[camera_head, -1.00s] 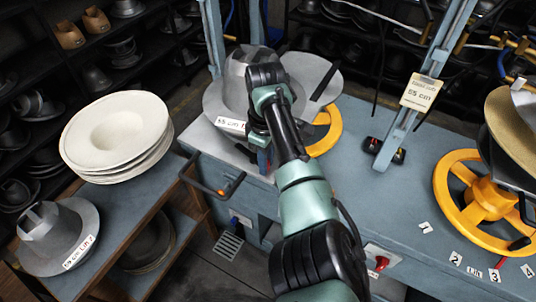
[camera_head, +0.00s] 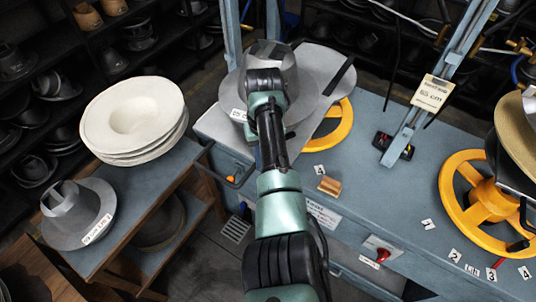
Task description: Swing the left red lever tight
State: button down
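My arm reaches up the middle of the view to the left press, and its wrist (camera_head: 265,85) stands in front of the grey metal hat form (camera_head: 292,72). My gripper does not show; it is hidden behind the wrist. No red lever shows clearly at the left press; my arm covers part of that area. The left yellow handwheel (camera_head: 341,125) shows partly from under the grey plate (camera_head: 325,70).
The blue-grey bench (camera_head: 375,205) carries both presses and a small wooden block (camera_head: 329,185). At left, a side table (camera_head: 140,205) holds stacked pale hat shapes (camera_head: 133,118) and another metal form (camera_head: 72,210). A blue upright (camera_head: 430,95) bears a "55 cm" sign.

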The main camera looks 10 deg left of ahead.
jog(key=shift+w+a+r+m, duration=0.1)
jog(key=shift+a+r+m, duration=0.05)
jog(key=shift+m, duration=0.25)
jog(key=c, duration=0.7)
grip_release()
notch_tip(320, 180, up, 13)
jog(key=shift+f, duration=0.1)
dwell(0.4)
